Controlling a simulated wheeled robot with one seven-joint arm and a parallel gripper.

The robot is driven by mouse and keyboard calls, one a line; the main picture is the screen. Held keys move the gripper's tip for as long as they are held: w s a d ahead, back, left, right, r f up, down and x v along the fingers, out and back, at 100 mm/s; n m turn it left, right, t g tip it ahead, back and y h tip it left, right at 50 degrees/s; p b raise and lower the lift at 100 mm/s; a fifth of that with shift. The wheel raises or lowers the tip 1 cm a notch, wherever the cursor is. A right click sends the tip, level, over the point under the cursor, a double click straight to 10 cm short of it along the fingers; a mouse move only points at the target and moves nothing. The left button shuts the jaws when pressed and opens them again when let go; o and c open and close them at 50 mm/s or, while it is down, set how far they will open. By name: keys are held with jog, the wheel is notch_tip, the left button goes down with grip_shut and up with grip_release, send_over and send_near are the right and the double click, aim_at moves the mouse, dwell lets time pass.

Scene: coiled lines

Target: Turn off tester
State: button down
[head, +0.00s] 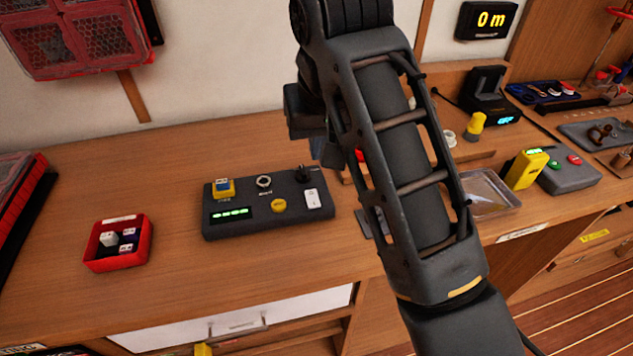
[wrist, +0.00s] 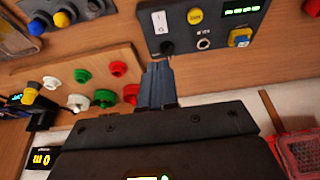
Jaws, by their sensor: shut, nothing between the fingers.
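A dark box with a lit green display, which looks like the tester (head: 245,227), sits on the wooden bench. It has a white rocker switch (head: 313,198), a black knob (head: 302,174), a yellow button (head: 279,206) and a round socket. In the wrist view the tester (wrist: 205,22) appears upside down at the top, with the white switch (wrist: 159,21) near its left end. My gripper (wrist: 158,66) is shut and empty, its tips just short of the black knob (wrist: 167,47) in the picture. I cannot tell if they touch. In the head view my arm partly hides the gripper.
A red bin (head: 116,243) with small blocks stands left of the tester. A clear tray (head: 490,193), a yellow device (head: 526,169) and a grey box with green and red buttons (head: 570,172) lie to the right. Coloured knobs (wrist: 105,97) sit on a board near my gripper.

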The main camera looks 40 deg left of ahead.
aim_at(313, 192)
jog(key=x, duration=0.6)
jog(key=p+x, duration=0.1)
jog(key=x, duration=0.5)
jog(key=shift+s+d+f+p, duration=0.2)
jog(key=shift+f+p, duration=0.1)
